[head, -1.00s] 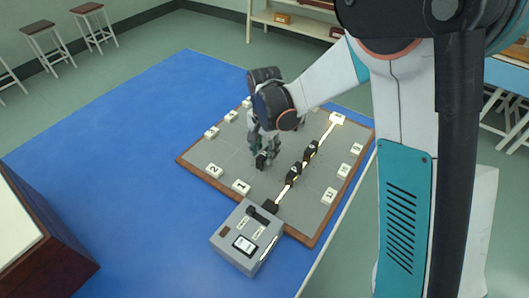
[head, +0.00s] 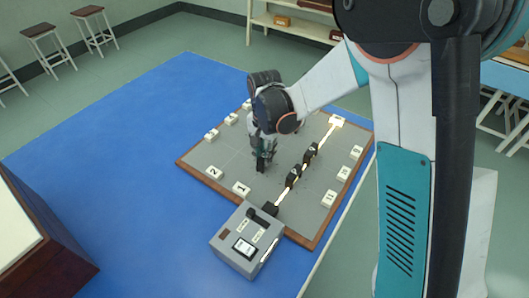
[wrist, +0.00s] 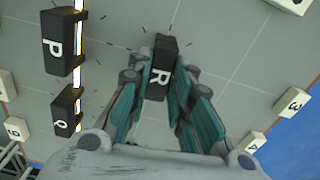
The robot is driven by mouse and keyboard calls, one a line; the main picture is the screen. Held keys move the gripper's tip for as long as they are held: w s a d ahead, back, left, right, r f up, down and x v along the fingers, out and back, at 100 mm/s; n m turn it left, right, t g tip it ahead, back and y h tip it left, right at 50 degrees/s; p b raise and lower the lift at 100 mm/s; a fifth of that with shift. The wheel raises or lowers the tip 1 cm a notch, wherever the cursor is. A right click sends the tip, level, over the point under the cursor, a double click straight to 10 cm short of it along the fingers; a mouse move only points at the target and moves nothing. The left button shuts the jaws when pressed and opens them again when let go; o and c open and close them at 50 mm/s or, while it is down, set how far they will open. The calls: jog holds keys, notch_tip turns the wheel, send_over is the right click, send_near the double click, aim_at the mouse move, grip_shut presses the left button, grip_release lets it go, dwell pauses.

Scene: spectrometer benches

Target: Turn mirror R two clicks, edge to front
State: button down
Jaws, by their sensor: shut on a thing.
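Mirror R (wrist: 161,72) is a small black block with a white letter R. In the wrist view it stands between the fingers of my gripper (wrist: 163,85), which is shut on its sides. In the head view my gripper (head: 262,158) points down at the grey board, and mirror R (head: 261,167) shows only as a dark shape at the fingertips. Mirrors P (wrist: 61,40) and Q (wrist: 66,112) are similar black blocks on the bright beam, to the left of R in the wrist view. Short tick marks show on the board around the blocks.
The grey board (head: 212,162) has a brown frame and white numbered blocks along its edges. The bright beam (head: 318,148) crosses the board right of my gripper.

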jog(key=n, duration=0.8)
jog(key=shift+n, duration=0.3)
jog(key=n, duration=0.4)
jog(key=shift+n, duration=2.1)
jog(key=c, duration=1.4)
grip_release()
jog(key=shift+c, duration=0.2)
